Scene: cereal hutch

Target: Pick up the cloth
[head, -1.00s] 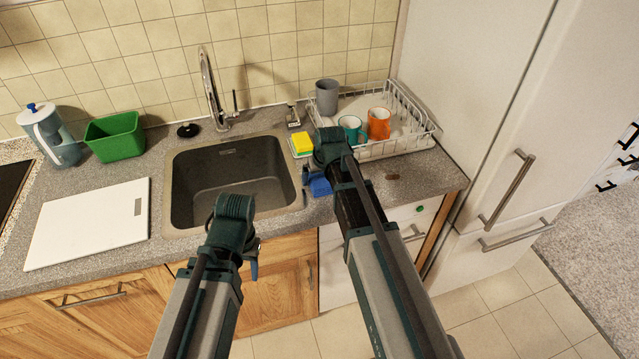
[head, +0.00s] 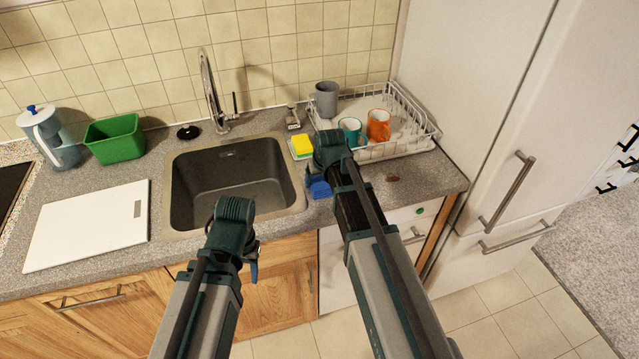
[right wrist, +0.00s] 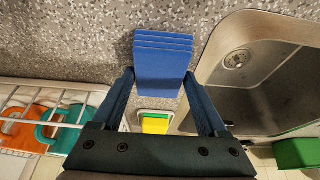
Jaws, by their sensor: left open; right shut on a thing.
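The cloth (head: 319,188) is a blue folded stack at the counter's front, just right of the sink in the head view. In the right wrist view the cloth (right wrist: 163,62) sits between the two blue fingertips. My right gripper (right wrist: 161,78) is shut on it; in the head view its arm partly hides the fingers. Whether the cloth touches the counter is hard to tell. My left gripper (head: 254,265) is open and empty, in front of the cabinet below the sink, with its fingers mostly hidden behind its wrist.
The sink (head: 238,190) lies left of the cloth. A yellow-and-green sponge (head: 302,145) is behind it. A dish rack (head: 405,145) holds a grey cup (head: 327,98), a teal mug (head: 351,130) and an orange mug (head: 378,125). A white board (head: 88,225) lies left of the sink.

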